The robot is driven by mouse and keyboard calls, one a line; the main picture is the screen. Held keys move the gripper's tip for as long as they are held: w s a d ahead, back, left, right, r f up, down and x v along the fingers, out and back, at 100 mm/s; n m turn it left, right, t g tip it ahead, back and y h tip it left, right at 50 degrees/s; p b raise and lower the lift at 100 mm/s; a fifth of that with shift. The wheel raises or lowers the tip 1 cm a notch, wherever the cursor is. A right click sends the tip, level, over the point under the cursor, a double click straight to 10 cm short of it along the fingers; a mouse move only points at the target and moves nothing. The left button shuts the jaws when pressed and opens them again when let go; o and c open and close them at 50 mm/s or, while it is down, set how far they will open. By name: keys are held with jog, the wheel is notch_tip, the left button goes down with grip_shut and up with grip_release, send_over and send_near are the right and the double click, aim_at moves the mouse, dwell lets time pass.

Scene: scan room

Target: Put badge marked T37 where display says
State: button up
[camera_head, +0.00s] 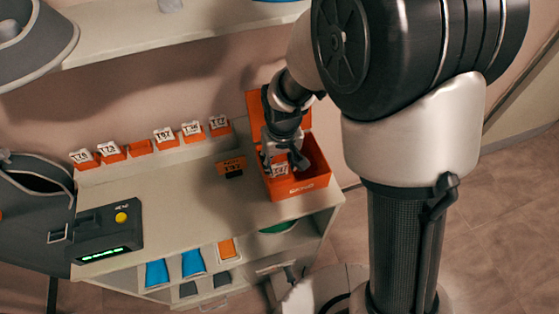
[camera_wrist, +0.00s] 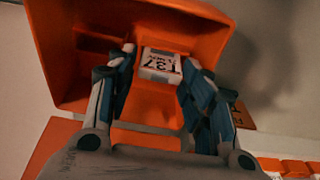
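The badge marked T37 (camera_wrist: 161,66) is white with dark print and sits inside the open orange box (camera_wrist: 80,75) in the wrist view. In the head view the badge (camera_head: 281,170) shows low in the orange box (camera_head: 300,184), near its front wall. My gripper (camera_wrist: 158,58) reaches into the box with a finger on either side of the badge. A gap shows at the left finger; the right finger is very close to the badge. The black reader (camera_head: 107,232) has a yellow button and a lit green display (camera_head: 103,254), whose text is too small to read.
Along the counter's back edge stands a row of orange holders with white badges (camera_head: 192,130); one holder (camera_head: 140,147) shows no badge. The counter's middle (camera_head: 185,195) is clear. A shelf (camera_head: 170,35) hangs above.

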jog(key=shift+o, duration=0.6)
jog(key=shift+a, duration=0.1)
notch_tip(320, 180, up, 12)
jog(key=s+f, duration=0.1)
jog(key=s+d+r+m+t, duration=0.1)
jog(key=s+d+r, duration=0.4)
jog(key=s, duration=0.4)
jog(key=s+d+r+m+t, duration=0.2)
jog(key=s+d+r, duration=0.3)
jog(key=s+d, duration=0.2)
jog(key=s, duration=0.2)
jog(key=shift+s+d, duration=0.35)
jog(key=shift+c, duration=0.3)
